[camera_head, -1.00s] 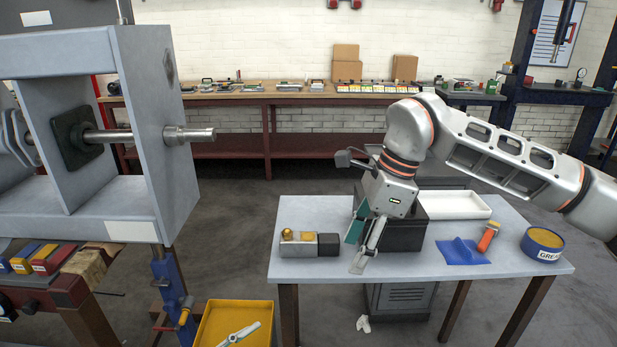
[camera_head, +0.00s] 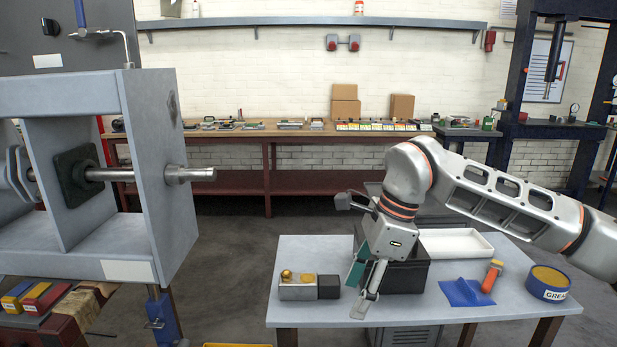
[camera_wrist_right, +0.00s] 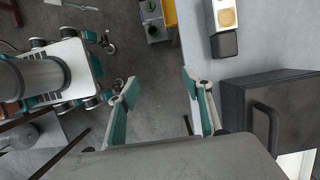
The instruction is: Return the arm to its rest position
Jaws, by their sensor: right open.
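My right arm comes in from the right in the head view, with its gripper (camera_head: 360,288) pointing down over the front of the grey table (camera_head: 450,308). In the right wrist view the gripper (camera_wrist_right: 158,85) has its two fingers spread apart with nothing between them, and the floor shows below. The black box (camera_head: 408,277) stands on the table behind the gripper. My left gripper is not in view.
A small block with a brass piece (camera_head: 297,287) lies left of the gripper. A white tray (camera_head: 455,243), blue cloth (camera_head: 466,293), orange-handled tool (camera_head: 491,276) and grease tin (camera_head: 547,284) are to the right. A grey frame with a shaft (camera_head: 188,175) stands at left.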

